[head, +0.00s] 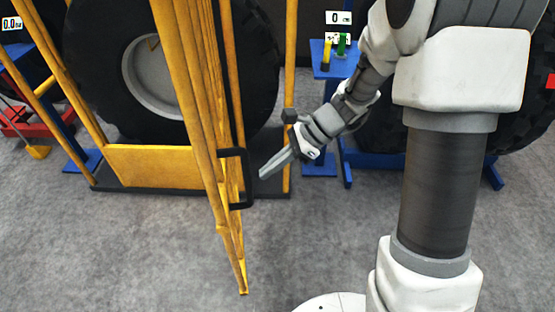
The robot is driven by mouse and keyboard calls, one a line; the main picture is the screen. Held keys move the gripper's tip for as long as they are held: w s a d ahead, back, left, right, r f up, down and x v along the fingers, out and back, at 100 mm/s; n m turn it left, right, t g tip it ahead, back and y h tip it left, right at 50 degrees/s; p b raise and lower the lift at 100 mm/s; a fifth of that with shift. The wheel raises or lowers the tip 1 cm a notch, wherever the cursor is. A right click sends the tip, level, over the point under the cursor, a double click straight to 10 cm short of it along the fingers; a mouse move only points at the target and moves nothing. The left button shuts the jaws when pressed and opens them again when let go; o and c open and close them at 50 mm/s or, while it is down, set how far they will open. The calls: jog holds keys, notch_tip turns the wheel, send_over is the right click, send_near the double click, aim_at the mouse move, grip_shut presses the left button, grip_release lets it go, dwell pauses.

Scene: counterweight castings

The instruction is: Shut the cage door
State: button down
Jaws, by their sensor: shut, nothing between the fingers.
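The yellow cage door (203,110) stands open, swung out toward me and seen nearly edge-on. A black handle (247,178) is on its right side. The yellow cage (290,90) has a dark base and holds a large black tyre (110,75) with a pale rim. My gripper (263,175) is shut and empty. In the picture its tips are just right of the handle; I cannot tell whether they touch it.
A blue stand (325,65) with yellow and green items and a small display is behind my arm. Another large tyre (525,120) is at the right. Red equipment (25,125) is at the far left. Grey floor in front is clear.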

jog(key=a+f, duration=0.3)
jog(key=a, duration=0.4)
jog(key=shift+s, duration=0.45)
jog(key=shift+a+f, duration=0.1)
jog(key=shift+a, duration=0.1)
